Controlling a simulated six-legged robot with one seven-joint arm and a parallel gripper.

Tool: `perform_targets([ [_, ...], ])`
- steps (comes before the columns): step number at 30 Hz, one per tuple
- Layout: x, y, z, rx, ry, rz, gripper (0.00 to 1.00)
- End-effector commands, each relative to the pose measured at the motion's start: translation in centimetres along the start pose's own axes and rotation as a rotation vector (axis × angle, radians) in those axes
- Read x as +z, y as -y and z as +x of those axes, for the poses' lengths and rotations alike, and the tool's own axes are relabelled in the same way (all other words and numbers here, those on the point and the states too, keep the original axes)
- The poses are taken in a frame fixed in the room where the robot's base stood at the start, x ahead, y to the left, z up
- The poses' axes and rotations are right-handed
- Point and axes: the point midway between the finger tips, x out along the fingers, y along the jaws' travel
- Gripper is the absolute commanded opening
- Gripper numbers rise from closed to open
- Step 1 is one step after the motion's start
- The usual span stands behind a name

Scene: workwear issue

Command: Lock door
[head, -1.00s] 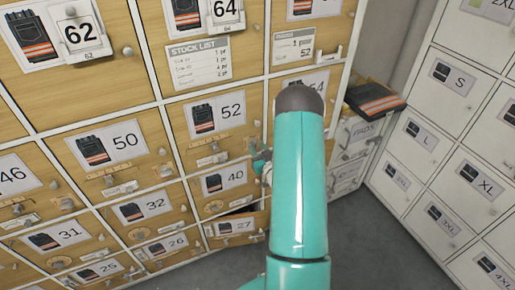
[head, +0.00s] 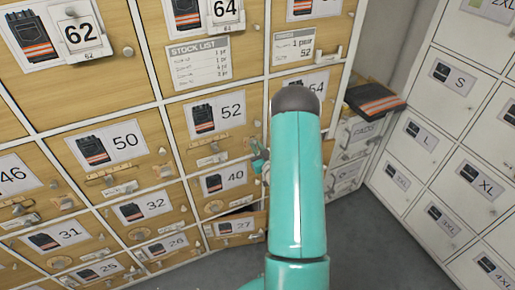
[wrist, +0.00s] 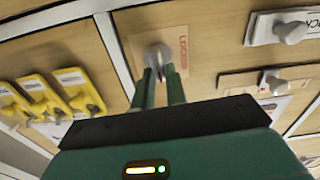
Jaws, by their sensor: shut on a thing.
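My gripper (wrist: 160,92) reaches a wooden door face in the wrist view, and its two narrow fingers are shut on a grey knob (wrist: 157,56). The knob sits on a pale plate with red lettering (wrist: 184,48), partly hidden by the knob and fingers. In the head view, my gripper (head: 260,160) shows small at the right edge of the door marked 40 (head: 222,181), below the door marked 52 (head: 208,120). My teal arm hides most of the column to the right, so the held knob cannot be made out there.
Several yellow pieces (wrist: 40,100) hang left of the gripper in the wrist view. A dark gap shows above the front marked 27 (head: 236,227). White lockers (head: 450,150) stand at right. A dark orange-striped garment (head: 375,101) lies on a white unit. Grey floor is clear between.

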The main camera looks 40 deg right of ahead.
Motion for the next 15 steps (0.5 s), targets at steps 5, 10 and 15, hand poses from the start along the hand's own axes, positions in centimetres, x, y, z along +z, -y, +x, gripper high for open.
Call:
perform_targets([
  [5,0.06,0.19,-0.01,-0.002,0.001,-0.107,0.0],
  [10,0.12,0.4,0.0,-0.002,0.002,-0.251,0.0],
  [15,0.21,0.53,-0.02,-0.002,0.002,-0.412,0.0],
])
